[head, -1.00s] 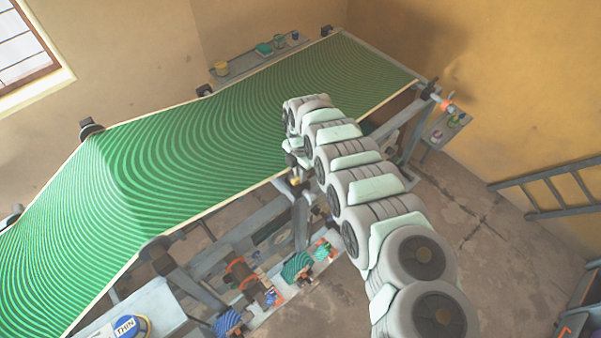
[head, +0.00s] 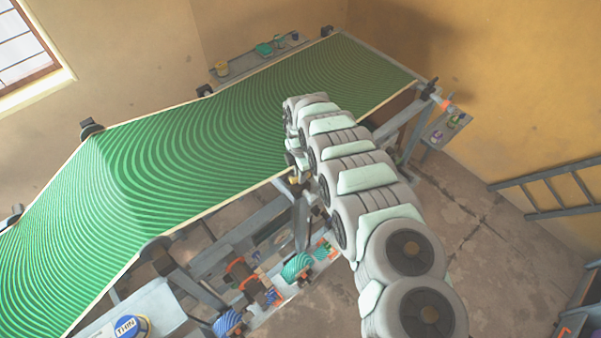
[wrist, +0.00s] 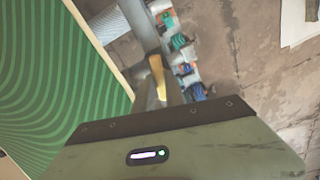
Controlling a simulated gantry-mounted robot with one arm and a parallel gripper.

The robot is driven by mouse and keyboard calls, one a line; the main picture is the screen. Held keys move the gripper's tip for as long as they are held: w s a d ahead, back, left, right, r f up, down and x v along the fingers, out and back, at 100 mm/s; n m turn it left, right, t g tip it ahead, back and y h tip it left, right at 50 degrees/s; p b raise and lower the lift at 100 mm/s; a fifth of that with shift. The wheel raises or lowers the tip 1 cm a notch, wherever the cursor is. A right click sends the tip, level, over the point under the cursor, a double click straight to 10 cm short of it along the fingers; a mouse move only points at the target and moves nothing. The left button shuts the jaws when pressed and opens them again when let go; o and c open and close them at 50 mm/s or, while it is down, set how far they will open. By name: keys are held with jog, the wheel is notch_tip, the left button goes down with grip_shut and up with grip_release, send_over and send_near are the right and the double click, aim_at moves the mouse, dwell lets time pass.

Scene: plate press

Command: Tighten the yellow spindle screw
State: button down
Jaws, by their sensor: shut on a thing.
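The yellow spindle screw (wrist: 158,76) shows in the wrist view as a narrow yellow piece just beyond the dark front edge of my gripper (wrist: 163,97). My gripper is shut on it; the fingertips are mostly hidden by the gripper body. In the head view, a small yellow bit of the screw (head: 295,179) shows below my gripper (head: 293,164), at the near edge of the green striped sheet. My arm covers much of this spot.
The green striped sheet (head: 190,165) spreads to the left over a grey frame. A shelf (wrist: 190,72) with several coloured rolls or spools lies below the gripper. A ladder (head: 545,190) leans at the right wall. Bare floor (head: 470,245) lies right of the arm.

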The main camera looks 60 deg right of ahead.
jog(key=m+b, duration=0.1)
jog(key=m, duration=0.3)
jog(key=shift+a+f+m+b, duration=0.1)
jog(key=shift+f+m+b, duration=0.05)
jog(key=shift+m+b, duration=0.15)
jog(key=m+b, duration=0.3)
jog(key=m, duration=0.1)
jog(key=shift+m, duration=0.3)
jog(key=m+b, duration=0.1)
jog(key=m, duration=0.3)
jog(key=shift+w+m+b, duration=0.1)
jog(key=shift+m+b, duration=0.2)
jog(key=m, duration=0.3)
jog(key=shift+m+b, duration=0.3)
jog(key=m+b, duration=0.1)
jog(key=m, duration=0.3)
jog(key=m+b, duration=0.2)
jog(key=m, duration=0.2)
jog(key=shift+f+b, duration=0.1)
jog(key=shift+b, duration=0.2)
jog(key=m+b, duration=0.3)
jog(key=m, duration=0.1)
jog(key=shift+m+b, duration=1.2)
jog(key=shift+m, duration=0.6)
jog(key=shift+r, duration=0.2)
